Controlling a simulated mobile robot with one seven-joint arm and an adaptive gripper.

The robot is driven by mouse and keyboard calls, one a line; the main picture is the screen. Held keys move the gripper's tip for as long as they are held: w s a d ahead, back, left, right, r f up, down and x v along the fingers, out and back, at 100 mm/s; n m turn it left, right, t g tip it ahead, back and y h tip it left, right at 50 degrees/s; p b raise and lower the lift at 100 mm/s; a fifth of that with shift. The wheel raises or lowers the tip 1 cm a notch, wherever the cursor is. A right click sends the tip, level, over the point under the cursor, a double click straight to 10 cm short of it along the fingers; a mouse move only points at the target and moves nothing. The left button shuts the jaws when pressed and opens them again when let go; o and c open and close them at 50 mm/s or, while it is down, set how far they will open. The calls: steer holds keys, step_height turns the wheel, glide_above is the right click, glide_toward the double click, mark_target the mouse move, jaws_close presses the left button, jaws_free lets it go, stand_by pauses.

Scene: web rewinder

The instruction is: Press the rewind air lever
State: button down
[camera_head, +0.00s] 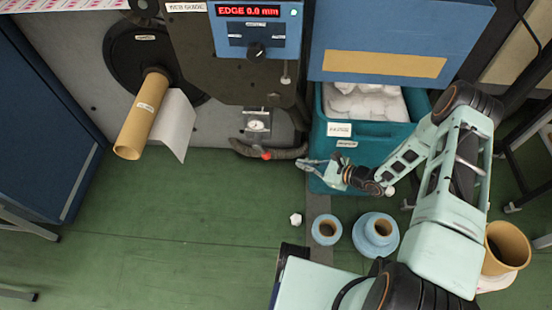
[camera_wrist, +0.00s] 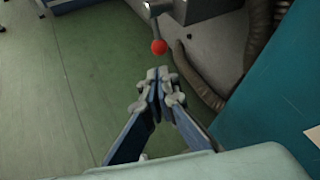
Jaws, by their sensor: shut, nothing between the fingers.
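The rewind air lever ends in a red ball knob (camera_head: 267,156), below a small gauge (camera_head: 257,125) on the machine front. In the wrist view the red knob (camera_wrist: 158,47) hangs on a short metal stem from a grey block (camera_wrist: 200,10). My gripper (camera_head: 304,163) is to the right of the knob in the head view, beside the teal bin. In the wrist view my gripper (camera_wrist: 158,76) is shut and empty, its fingertips pointing toward the knob. A gap shows between fingertips and knob in both views.
A ribbed hose (camera_head: 290,153) runs close beside the lever. The teal bin (camera_head: 375,135) with white scraps stands right of it. The green floor (camera_head: 190,230) at left is clear.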

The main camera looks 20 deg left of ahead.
steer(key=shift+a, duration=0.1)
steer(key=b, duration=0.5)
glide_toward(269, 158)
steer(key=x, duration=0.7)
steer(key=shift+w+r, duration=0.2)
steer(key=shift+w, duration=0.1)
steer(key=shift+s, duration=0.1)
steer(key=shift+s+f, duration=0.1)
steer(key=shift+f, duration=0.05)
steer(key=shift+f+y, duration=0.1)
steer(key=shift+y, duration=0.2)
